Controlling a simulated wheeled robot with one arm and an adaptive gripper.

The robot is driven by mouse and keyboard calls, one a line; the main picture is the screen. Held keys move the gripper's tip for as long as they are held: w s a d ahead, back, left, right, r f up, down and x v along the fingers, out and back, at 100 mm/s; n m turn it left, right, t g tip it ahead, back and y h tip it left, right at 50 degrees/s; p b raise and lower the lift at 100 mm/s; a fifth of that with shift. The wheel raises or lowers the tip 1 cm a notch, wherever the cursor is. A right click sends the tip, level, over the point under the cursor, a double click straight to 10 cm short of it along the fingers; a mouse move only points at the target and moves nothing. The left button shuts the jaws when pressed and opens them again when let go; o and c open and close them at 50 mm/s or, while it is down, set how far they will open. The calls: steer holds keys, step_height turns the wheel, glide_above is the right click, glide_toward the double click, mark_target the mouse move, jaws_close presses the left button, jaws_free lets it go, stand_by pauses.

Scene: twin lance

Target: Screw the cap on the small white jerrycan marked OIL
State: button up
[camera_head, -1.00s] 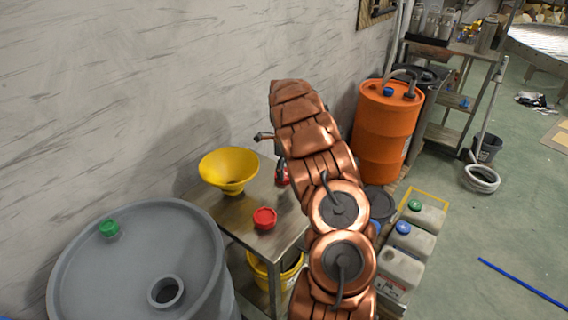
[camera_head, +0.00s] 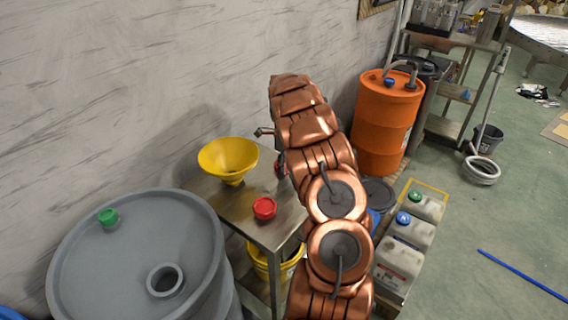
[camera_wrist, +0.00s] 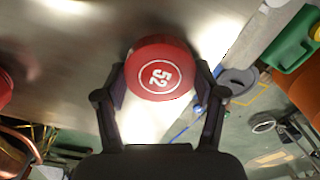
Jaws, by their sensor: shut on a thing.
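My gripper (camera_wrist: 160,88) is shut on a red round cap (camera_wrist: 160,70) marked 52, above the metal table in the wrist view. In the head view my arm hides most of the gripper; a bit of red shows beside the arm. The ones behind have a blue cap (camera_head: 403,218) and a green cap (camera_head: 415,195).
A second red cap (camera_head: 264,208) and a yellow funnel (camera_head: 228,157) sit on the metal table (camera_head: 235,208). A grey drum (camera_head: 120,260) stands at left, an orange drum (camera_head: 383,125) behind. A yellow bucket (camera_head: 258,262) is under the table. Open floor lies at right.

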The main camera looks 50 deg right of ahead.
steer(key=c, duration=0.3)
steer(key=shift+c, duration=0.2)
steer(key=shift+r, duration=0.15)
steer(key=shift+r+p, duration=0.35)
steer(key=shift+r, duration=3.05)
